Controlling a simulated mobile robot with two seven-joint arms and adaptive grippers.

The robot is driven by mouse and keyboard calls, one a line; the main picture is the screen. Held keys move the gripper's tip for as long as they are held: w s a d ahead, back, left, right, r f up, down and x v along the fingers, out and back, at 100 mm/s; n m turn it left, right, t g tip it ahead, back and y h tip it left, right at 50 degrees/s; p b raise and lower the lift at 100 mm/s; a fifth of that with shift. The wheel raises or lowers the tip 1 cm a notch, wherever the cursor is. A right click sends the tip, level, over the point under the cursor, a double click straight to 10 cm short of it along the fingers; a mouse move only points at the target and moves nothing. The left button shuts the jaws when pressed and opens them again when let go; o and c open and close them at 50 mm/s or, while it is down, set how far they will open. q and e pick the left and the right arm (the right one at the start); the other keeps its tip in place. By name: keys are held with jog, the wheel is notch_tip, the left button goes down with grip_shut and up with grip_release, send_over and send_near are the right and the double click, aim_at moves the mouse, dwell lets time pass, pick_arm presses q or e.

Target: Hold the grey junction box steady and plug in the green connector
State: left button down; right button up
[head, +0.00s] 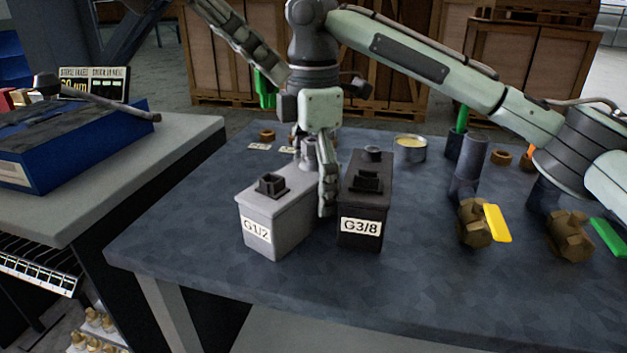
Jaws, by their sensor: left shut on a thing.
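The grey junction box (275,215), labelled G1/2, stands upright on the dark table with a square socket (271,186) on top. My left gripper (268,72) is shut on the green connector (264,90), held behind and above the grey box and apart from it. The connector is partly hidden by the gripper. My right gripper (326,190) points down at the grey box's right side, in the gap before the dark box. One finger shows there; the other is not clearly visible, so its opening and grip cannot be told.
A dark box (366,205) labelled G3/8 stands close on the right. Brass fittings with yellow (497,223) and green (607,237) handles, grey cylinders and a tin (409,148) are farther right. The front of the table (370,280) is clear. A blue case (75,150) sits left.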

jog(key=shift+c, duration=0.6)
dwell(0.3)
jog(key=c, duration=1.3)
jog(key=shift+c, duration=0.2)
